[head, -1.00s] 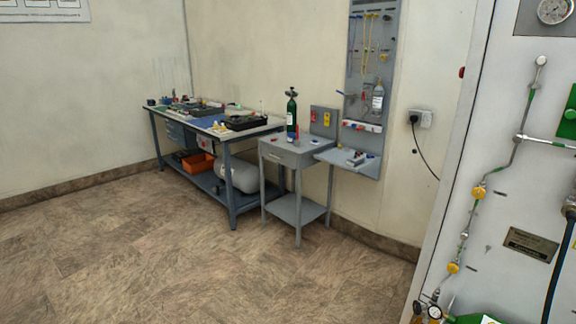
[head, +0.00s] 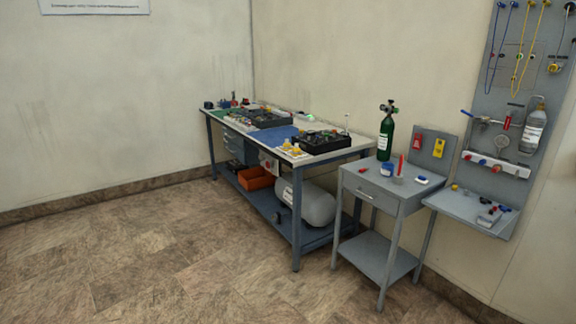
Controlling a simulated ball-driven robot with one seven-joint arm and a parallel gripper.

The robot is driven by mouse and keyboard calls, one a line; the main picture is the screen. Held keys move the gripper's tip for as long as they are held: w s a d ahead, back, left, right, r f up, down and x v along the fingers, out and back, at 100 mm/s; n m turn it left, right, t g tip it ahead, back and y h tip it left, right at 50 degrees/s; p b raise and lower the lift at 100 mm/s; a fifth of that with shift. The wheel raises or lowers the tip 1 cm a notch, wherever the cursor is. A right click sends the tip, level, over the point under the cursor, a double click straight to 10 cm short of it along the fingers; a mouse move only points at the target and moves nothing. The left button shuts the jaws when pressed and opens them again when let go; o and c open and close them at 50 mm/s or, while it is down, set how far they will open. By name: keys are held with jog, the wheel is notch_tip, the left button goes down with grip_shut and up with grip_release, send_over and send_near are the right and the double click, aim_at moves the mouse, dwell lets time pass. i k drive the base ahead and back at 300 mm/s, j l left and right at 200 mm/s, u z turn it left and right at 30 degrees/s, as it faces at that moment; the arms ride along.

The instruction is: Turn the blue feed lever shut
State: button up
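A small blue lever-like part (head: 467,114) shows at the left end of a pipe fitting on the grey wall board at the right. It is too small to tell for sure that it is the feed lever, or whether it stands open or shut. A red-handled part (head: 507,122) and a clear bottle (head: 535,127) are to its right on the same board. My gripper is not in view.
A blue-legged workbench (head: 296,215) stands along the back wall, with black trays on top and a grey tank (head: 318,206) below. A grey side table (head: 378,203) bears a green cylinder (head: 386,137). A grey shelf (head: 461,208) juts below the board. The floor in front is clear.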

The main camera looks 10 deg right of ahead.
aim_at(480, 118)
jog(key=i+z, duration=0.35)
jog(key=i, duration=0.2)
jog(key=i+j+z, duration=0.15)
jog(key=i+z, duration=0.25)
jog(key=i, duration=0.2)
